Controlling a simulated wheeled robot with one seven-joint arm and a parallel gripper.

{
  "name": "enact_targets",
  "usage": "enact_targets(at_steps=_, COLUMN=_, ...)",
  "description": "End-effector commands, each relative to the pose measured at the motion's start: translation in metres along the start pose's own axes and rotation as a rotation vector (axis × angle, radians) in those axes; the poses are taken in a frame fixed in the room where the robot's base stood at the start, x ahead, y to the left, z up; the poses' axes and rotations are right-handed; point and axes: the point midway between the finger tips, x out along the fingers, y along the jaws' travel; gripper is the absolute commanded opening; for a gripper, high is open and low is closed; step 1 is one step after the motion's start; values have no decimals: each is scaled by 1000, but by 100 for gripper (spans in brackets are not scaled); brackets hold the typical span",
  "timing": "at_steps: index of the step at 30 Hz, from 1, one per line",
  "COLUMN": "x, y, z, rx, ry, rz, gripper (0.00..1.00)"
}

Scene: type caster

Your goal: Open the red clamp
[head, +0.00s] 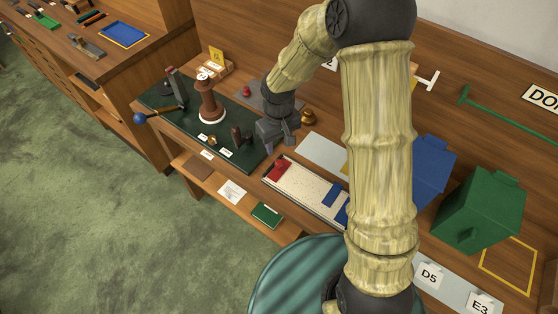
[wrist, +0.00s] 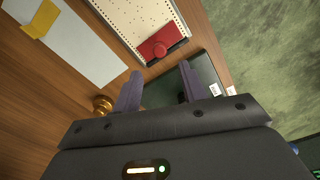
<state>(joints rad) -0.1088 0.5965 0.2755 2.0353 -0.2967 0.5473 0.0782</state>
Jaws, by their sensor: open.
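The red clamp (head: 279,169) sits at the left end of a cream perforated tray (head: 305,186) on the bench. In the wrist view the clamp (wrist: 161,42) is a red block with a round red knob, across the near end of the tray. My gripper (head: 278,141) is just behind and above the clamp in the head view. In the wrist view my gripper (wrist: 160,72) has its two fingers apart and nothing between them. The clamp lies beyond the fingertips, and I see no contact. The clamp looks flat across the tray; whether anything is under it is hidden.
A dark green mat (head: 185,108) holds a brown turned post (head: 210,101) and a blue-knobbed lever (head: 140,118). A brass knob (head: 308,117) stands close to my gripper. Blue pieces (head: 331,195) lie on the tray. Blue (head: 433,172) and green (head: 484,210) boxes stand right.

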Motion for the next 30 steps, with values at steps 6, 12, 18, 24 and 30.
enact_targets(at_steps=6, x=39, y=-1, z=1, rx=-3, ry=-5, rz=-1, gripper=42)
enact_targets(at_steps=12, x=72, y=-1, z=1, rx=-3, ry=-4, rz=-1, gripper=42)
enact_targets(at_steps=18, x=93, y=0, z=1, rx=-1, ry=-2, rz=0, gripper=42)
enact_targets(at_steps=24, x=97, y=0, z=0, rx=-1, ry=0, rz=0, gripper=42)
enact_targets(at_steps=30, x=97, y=0, z=0, rx=0, ry=0, rz=0, gripper=32)
